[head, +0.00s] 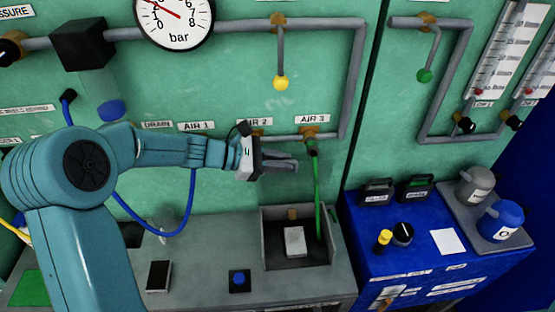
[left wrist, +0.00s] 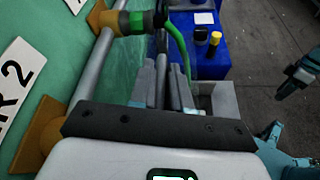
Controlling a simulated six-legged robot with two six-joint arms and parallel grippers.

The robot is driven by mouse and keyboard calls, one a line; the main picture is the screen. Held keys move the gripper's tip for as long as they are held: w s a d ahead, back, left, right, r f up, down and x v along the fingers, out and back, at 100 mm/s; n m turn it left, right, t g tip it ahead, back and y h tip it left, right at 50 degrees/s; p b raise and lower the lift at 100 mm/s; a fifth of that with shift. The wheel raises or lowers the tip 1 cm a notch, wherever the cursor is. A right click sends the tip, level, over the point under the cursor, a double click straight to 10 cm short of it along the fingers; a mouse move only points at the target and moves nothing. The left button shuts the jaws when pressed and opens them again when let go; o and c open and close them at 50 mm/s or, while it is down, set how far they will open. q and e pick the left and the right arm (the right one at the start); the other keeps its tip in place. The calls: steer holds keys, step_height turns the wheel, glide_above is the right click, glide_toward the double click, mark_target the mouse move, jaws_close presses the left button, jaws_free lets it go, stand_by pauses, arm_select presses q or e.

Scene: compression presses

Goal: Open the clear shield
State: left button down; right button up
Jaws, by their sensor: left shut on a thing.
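My left gripper (head: 290,162) is shut at the panel, below the AIR 2 and AIR 3 labels and above the open press bay (head: 328,252). In the left wrist view its fingers (left wrist: 166,90) close around a thin dark piece, apparently the edge or handle of the clear shield. The shield's clear sheet is hard to make out against the green panel. The bay holds a pale block (head: 295,241). In the left wrist view, what looks like my right gripper (left wrist: 287,88) is small at the right edge; its jaws are unclear.
A green hose (head: 317,195) hangs from the AIR 3 fitting (head: 310,135) just right of the left gripper. A grey pipe (head: 357,80) runs above. A blue cabinet (head: 372,236) with knobs and containers stands to the right. A blue button box (head: 240,281) sits on the bench.

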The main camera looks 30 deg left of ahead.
arm_select(q)
steer(key=shift+f, duration=0.1)
steer(key=c, duration=1.4)
jaws_free()
steer(key=shift+c, duration=0.2)
steer(key=b+v, duration=0.3)
steer(key=v, duration=1.3)
steer(key=shift+s, duration=0.2)
steer(key=shift+a, duration=0.1)
